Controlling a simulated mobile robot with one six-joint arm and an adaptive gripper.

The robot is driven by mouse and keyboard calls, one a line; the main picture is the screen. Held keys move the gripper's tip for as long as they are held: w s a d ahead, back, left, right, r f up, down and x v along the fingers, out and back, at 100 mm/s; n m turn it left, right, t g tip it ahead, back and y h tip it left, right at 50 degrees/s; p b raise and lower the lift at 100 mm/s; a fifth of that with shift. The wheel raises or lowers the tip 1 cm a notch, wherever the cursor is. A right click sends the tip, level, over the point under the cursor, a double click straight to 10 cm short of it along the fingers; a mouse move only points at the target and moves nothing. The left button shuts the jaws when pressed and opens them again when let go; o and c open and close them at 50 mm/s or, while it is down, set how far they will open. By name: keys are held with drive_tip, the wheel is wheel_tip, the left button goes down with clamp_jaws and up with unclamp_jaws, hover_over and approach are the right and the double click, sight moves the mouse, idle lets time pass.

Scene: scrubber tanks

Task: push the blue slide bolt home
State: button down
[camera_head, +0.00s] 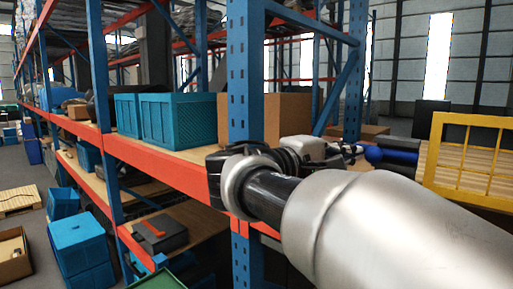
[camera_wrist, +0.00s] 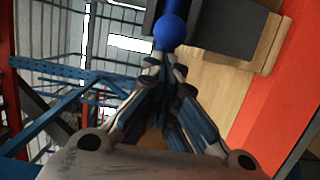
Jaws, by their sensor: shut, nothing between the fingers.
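The blue slide bolt (camera_head: 400,157) shows in the head view as a blue rod with a round knob on its left end, lying level at the right end of my arm. In the wrist view its blue ball knob (camera_wrist: 172,34) is at the top centre, with the rod running up behind it into a dark housing (camera_wrist: 228,30). My gripper (camera_head: 357,150) is shut and empty, its fingertips (camera_wrist: 162,62) pointing at the knob. The tips are very close to the knob; I cannot tell whether they touch. My arm hides part of the shelf below the bolt.
A blue rack upright (camera_head: 246,75) stands just behind my wrist. An orange shelf beam (camera_head: 165,170) runs along the shelf, which holds blue crates (camera_head: 178,120) and a cardboard box (camera_head: 288,115). A yellow frame (camera_head: 430,160) stands right of the bolt.

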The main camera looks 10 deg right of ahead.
sight(373, 156)
drive_tip(key=s+d+b, duration=0.1)
drive_tip(key=s+b, duration=0.1)
drive_tip(key=s+d+b, duration=0.2)
drive_tip(key=shift+s+d, duration=0.15)
idle(0.4)
drive_tip(key=shift+w, duration=0.2)
